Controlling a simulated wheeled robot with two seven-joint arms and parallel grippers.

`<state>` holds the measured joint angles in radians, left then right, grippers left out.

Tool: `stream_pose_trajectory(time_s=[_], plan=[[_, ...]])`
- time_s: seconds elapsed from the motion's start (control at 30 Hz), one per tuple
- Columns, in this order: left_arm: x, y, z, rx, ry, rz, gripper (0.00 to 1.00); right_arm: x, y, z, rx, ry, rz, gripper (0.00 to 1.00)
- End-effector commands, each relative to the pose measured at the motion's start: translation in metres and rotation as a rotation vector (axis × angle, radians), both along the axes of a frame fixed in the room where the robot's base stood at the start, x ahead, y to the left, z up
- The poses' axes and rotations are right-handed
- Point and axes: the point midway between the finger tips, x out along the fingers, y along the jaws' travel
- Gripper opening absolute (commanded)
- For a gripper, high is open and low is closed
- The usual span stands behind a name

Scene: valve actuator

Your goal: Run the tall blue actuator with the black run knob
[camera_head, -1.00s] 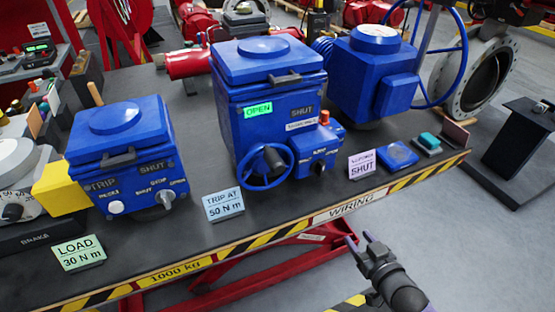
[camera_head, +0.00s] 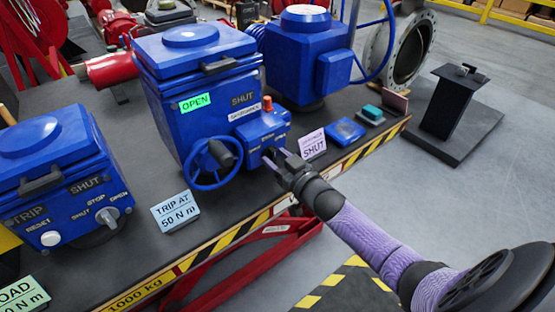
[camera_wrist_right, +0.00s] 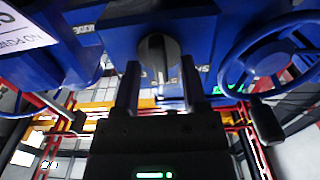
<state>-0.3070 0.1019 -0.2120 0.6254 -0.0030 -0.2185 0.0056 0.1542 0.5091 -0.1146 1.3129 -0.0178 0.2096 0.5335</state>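The tall blue actuator (camera_head: 208,108) stands on the bench with its OPEN window lit green and SHUT window dark. A small blue control box (camera_head: 262,128) with an orange-topped part projects from its lower right front. The black run knob (camera_wrist_right: 157,48) on that box shows in the right wrist view, just ahead of and between my fingers. My right gripper (camera_head: 275,162) is open at the box's front; its fingertips (camera_wrist_right: 160,80) lie either side of the knob with small gaps. In the head view, the gripper mostly hides the knob. My left gripper is not in view.
A blue handwheel (camera_head: 206,182) with a black handle sits left of my right gripper. A shorter blue actuator (camera_head: 55,175) stands left.

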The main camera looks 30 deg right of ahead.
Motion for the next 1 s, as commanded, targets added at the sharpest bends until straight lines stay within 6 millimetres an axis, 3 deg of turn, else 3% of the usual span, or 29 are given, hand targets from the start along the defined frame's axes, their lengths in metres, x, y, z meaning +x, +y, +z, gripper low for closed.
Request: stream_pose_trajectory(time_s=[0.03, 0.2, 0.27, 0.67, 1.0], plan=[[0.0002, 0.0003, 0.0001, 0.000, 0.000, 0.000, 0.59, -0.0001, 0.0000, 0.0000, 0.000, 0.000, 0.000, 0.46], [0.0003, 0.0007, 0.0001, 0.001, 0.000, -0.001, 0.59, -0.0003, 0.0000, -0.0001, 0.000, 0.000, 0.000, 0.10], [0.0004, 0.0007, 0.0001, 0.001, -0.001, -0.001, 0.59, -0.0003, 0.0000, -0.0002, 0.000, 0.000, 0.000, 0.00], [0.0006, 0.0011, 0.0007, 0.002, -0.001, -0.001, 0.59, -0.0004, 0.0002, -0.0002, -0.022, -0.002, 0.000, 0.00], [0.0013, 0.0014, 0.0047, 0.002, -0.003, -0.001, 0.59, -0.0005, 0.0009, 0.0002, -0.225, -0.018, -0.001, 0.00]])
